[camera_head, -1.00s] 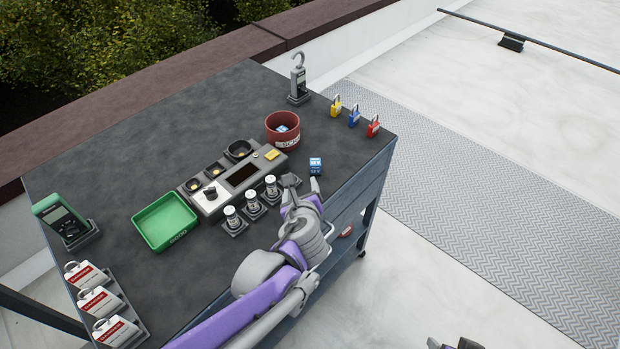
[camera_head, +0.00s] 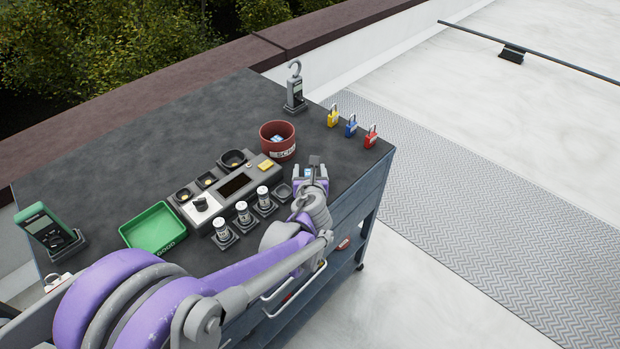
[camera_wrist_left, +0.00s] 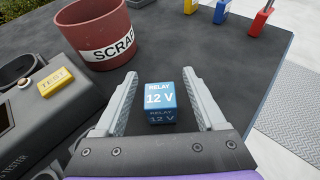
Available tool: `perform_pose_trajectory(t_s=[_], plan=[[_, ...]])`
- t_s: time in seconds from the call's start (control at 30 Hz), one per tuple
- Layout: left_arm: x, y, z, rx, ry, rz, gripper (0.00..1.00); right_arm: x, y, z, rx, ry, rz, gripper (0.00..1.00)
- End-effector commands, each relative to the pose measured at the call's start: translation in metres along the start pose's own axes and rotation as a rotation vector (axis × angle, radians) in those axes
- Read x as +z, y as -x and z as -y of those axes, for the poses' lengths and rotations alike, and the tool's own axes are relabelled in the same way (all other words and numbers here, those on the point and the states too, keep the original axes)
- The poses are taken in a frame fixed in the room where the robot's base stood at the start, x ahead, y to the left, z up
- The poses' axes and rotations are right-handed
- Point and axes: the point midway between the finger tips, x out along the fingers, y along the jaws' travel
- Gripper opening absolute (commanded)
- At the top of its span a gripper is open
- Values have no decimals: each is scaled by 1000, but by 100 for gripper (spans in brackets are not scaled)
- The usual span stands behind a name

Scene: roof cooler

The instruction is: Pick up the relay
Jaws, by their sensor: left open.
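The relay is a small blue block labelled "RELAY 12 V" on the dark cart top; in the left wrist view the relay (camera_wrist_left: 160,98) lies between the two fingers of my left gripper (camera_wrist_left: 160,92). The fingers are open, with a gap on each side of it. In the head view my left gripper (camera_head: 311,170) is over the relay (camera_head: 308,173), which is mostly hidden by the fingers. My right gripper is not in view.
A red SCRAP bin (camera_head: 277,140) stands just behind the relay. A grey tester (camera_head: 228,190) and several capped cylinders stand to the left, beside a green tray (camera_head: 153,229). Yellow, blue and red padlocks (camera_head: 351,126) line the far right edge. A hooked meter (camera_head: 295,90) stands at the back.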

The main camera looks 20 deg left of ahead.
Motion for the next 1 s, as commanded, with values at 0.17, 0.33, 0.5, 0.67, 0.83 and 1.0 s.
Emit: perform_pose_trajectory(t_s=[0.17, 0.33, 0.5, 0.67, 0.83, 1.0], plan=[[0, -9, 0, -1, 1, 0, 72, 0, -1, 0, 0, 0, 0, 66], [0, -8, 0, -1, 1, 0, 69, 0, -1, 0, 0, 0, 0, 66], [0, -8, 0, -1, 1, 0, 38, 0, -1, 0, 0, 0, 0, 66], [0, -8, 0, -1, 1, 0, 10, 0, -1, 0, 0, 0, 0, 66], [0, -8, 0, -1, 1, 0, 0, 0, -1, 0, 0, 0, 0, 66], [0, -8, 0, -1, 1, 0, 0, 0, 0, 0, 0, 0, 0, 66]])
